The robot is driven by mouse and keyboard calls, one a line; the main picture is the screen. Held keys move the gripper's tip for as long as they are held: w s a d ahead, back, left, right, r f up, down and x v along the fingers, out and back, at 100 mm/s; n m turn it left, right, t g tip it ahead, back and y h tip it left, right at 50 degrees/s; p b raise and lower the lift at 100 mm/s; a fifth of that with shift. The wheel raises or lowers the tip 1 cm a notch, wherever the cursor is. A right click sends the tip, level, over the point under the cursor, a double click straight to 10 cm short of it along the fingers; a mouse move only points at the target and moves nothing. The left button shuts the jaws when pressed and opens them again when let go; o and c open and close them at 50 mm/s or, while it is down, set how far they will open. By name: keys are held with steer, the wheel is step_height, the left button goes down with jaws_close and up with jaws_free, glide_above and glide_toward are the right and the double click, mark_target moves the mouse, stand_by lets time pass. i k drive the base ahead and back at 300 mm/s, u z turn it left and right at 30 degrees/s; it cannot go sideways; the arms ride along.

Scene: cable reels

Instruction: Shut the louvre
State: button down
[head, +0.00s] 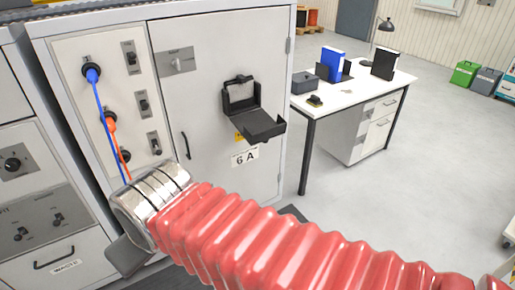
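I cannot make out a slatted louvre for certain. A black hinged flap (259,123) stands open on the grey cabinet door, folded down and sticking out from a black frame (241,92) with a pale panel inside. My red ribbed arm crosses the lower picture to a silver cuff at its left end. A dark grey part of my gripper (128,256) shows below the cuff, in front of the cabinet, left of and below the flap, and apart from it. Its fingertips are hidden or not clear.
A panel with black switches (143,104) and plugged blue (103,115) and orange (112,135) cables is left of the door. The door has a black handle (186,146) and a "6 A" label (245,157).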

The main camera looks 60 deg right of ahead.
mark_target(256, 127)
steer(key=u, duration=0.05)
steer(key=i, duration=1)
steer(key=z, duration=0.05)
